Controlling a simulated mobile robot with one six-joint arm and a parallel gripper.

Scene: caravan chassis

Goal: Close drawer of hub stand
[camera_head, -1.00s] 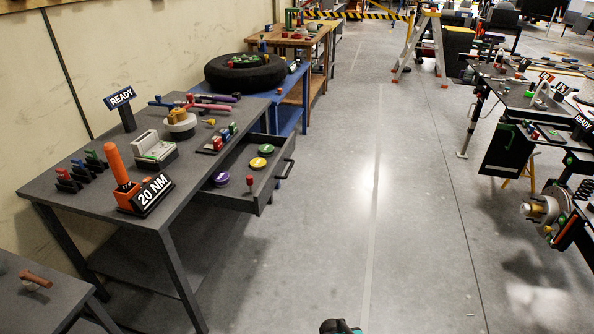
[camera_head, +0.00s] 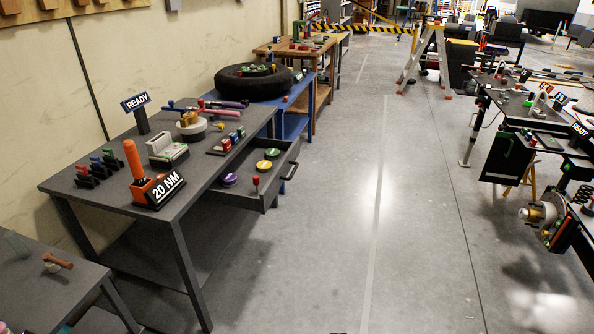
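The hub stand is the dark grey workbench (camera_head: 120,188) on the left, against the wall. Its drawer (camera_head: 240,197) is pulled out to the right, toward the aisle. The drawer has a black bar handle (camera_head: 289,171) on its front. Inside it lie a purple disc (camera_head: 229,180), a yellow disc (camera_head: 263,166), a green disc (camera_head: 272,154) and a small red-topped peg (camera_head: 256,182). My gripper is not clearly visible in this view; only small unclear bits show at the bottom left edge.
On the bench top stand an orange-handled tool with a 20 NM sign (camera_head: 165,190) and a READY sign (camera_head: 136,101). A lower grey table (camera_head: 40,285) is at front left. A blue bench (camera_head: 297,104) with a tyre stands behind. The aisle floor (camera_head: 350,230) is clear.

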